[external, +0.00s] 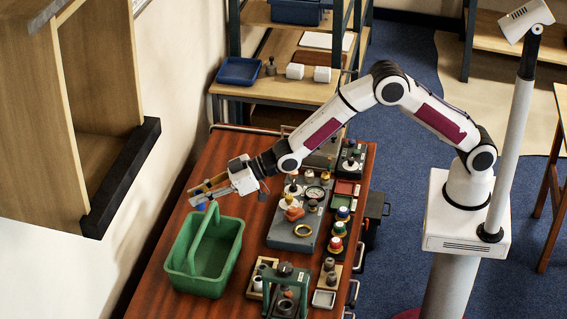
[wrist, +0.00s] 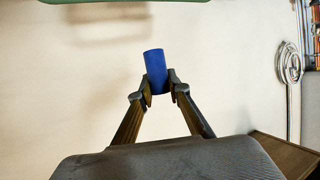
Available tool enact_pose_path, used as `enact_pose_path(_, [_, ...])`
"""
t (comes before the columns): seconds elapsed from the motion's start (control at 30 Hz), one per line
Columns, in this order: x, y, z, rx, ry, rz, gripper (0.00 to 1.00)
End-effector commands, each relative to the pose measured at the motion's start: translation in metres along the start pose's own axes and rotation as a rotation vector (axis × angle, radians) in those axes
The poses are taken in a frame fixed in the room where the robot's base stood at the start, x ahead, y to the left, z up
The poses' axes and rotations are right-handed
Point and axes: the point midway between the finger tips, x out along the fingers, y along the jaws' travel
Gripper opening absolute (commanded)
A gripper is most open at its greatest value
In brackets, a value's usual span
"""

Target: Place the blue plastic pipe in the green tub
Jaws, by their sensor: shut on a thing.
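My gripper (external: 208,190) is above the wooden bench, just past the far end of the green tub. In the wrist view my gripper (wrist: 159,88) is shut on the blue plastic pipe (wrist: 156,66), a short cylinder held between the fingertips. A bit of the blue pipe (external: 201,207) shows below the fingers in the external view. The green tub (external: 230,262) stands on the bench with its handle upright over the middle. A green edge, probably the tub's, shows at the top of the wrist view (wrist: 95,1).
A grey board (external: 285,237) with several fittings and a brass ring lies right of the tub. A green press (external: 287,290) stands at the front. A wooden cabinet (external: 102,90) hangs on the left wall. A shelf (external: 290,85) with a blue tray (external: 239,71) is behind.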

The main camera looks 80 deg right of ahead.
Motion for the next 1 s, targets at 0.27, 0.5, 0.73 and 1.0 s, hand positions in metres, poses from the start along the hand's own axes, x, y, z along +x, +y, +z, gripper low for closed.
enact_pose_path(0.27, [0.011, 0.0, 0.025, 0.001, 0.0, 0.0, 0.04])
enact_pose_path(0.5, [0.011, 0.0, 0.026, 0.001, 0.001, 0.0, 0.04])
enact_pose_path(0.73, [0.013, 0.0, 0.033, 0.001, -0.001, 0.0, 0.04])
enact_pose_path(1.0, [0.024, 0.0, 0.057, 0.001, -0.001, 0.0, 0.04])
